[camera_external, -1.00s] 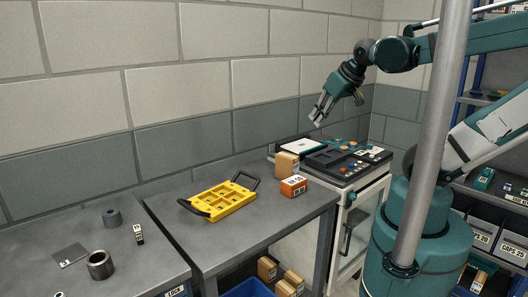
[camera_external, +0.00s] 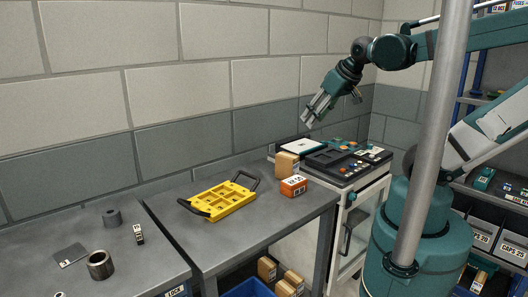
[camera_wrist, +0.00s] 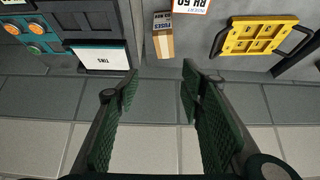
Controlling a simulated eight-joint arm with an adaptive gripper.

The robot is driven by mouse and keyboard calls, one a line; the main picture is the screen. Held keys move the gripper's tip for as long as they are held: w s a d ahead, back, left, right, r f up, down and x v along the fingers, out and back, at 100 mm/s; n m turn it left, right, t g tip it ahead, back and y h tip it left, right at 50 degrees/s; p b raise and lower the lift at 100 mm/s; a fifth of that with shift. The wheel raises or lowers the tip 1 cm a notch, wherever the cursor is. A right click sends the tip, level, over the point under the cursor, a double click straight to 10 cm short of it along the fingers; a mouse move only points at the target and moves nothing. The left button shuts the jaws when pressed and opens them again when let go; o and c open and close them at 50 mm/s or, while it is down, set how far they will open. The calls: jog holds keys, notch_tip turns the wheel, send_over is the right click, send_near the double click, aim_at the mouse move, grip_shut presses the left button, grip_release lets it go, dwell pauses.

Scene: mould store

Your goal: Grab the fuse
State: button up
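A small tan cardboard box (camera_external: 286,165) stands on the grey bench near its right end; in the wrist view the same box (camera_wrist: 163,42) has a blue-edged label that seems to read "FUSES". No loose fuse can be made out. My gripper (camera_external: 309,118) hangs in the air above and behind the box, pointing down to the left, clear of everything. In the wrist view its two green-padded fingers (camera_wrist: 159,70) are spread with nothing between them, and the box appears beyond the gap.
An orange-and-white box (camera_external: 293,186) stands just in front of the tan box. A yellow tray with black handles (camera_external: 222,200) lies left on the bench. A black-topped cabinet (camera_external: 345,165) adjoins at right. The block wall (camera_external: 240,130) rises behind.

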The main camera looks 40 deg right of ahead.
jog(key=w+a+r+n+g+y+p, duration=0.1)
jog(key=w+a+r+n, duration=0.15)
jog(key=w+a, duration=0.4)
jog(key=w+a+r+n+g+p, duration=0.1)
jog(key=w+a+r+n+g, duration=0.2)
jog(key=a, duration=0.6)
jog(key=w+a+f+n+p, duration=0.1)
jog(key=w+a+f+n, duration=0.15)
jog(key=a, duration=0.65)
jog(key=w+a+f+n+p, duration=0.1)
jog(key=w+a, duration=0.3)
jog(key=a, duration=0.5)
jog(key=n+g+h+p, duration=0.3)
jog(key=n, duration=0.4)
send_over(136, 229)
jog(key=f, duration=1.6)
jog(key=shift+w+a+f, duration=0.25)
jog(key=shift+w+f, duration=0.1)
jog(key=shift+w, duration=0.05)
jog(key=shift+s+a+f, duration=0.15)
jog(key=shift+s+a, duration=0.1)
jog(key=shift+d+f, duration=0.2)
jog(key=shift+f, duration=1.1)
